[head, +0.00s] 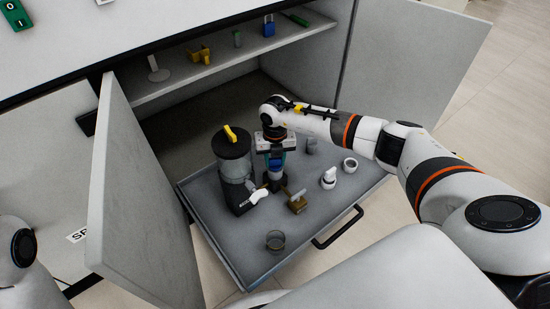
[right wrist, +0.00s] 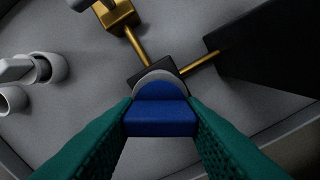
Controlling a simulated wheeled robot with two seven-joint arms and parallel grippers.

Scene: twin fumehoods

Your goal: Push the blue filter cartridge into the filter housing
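The blue filter cartridge (head: 275,168) is upright between the teal fingers of my right gripper (head: 275,162). The right wrist view shows the blue cartridge (right wrist: 160,115) with a finger against each side, so the right gripper (right wrist: 160,118) is shut on it. The black filter housing (right wrist: 150,72), with brass pipes on two sides, is right at the cartridge's lower end. The housing (head: 265,183) is partly hidden in the head view. A grey rounded edge shows between cartridge and housing; I cannot tell how deep the cartridge sits. My left gripper is out of view.
The grey pull-out tray (head: 230,245) has a handle (head: 338,228) at its front. A dark canister with a yellow knob (head: 232,150) stands left of the housing. A brass valve (head: 297,202), white fittings (head: 329,178) and a glass dish (head: 275,240) are nearby. Open cabinet doors (head: 135,205) flank the tray.

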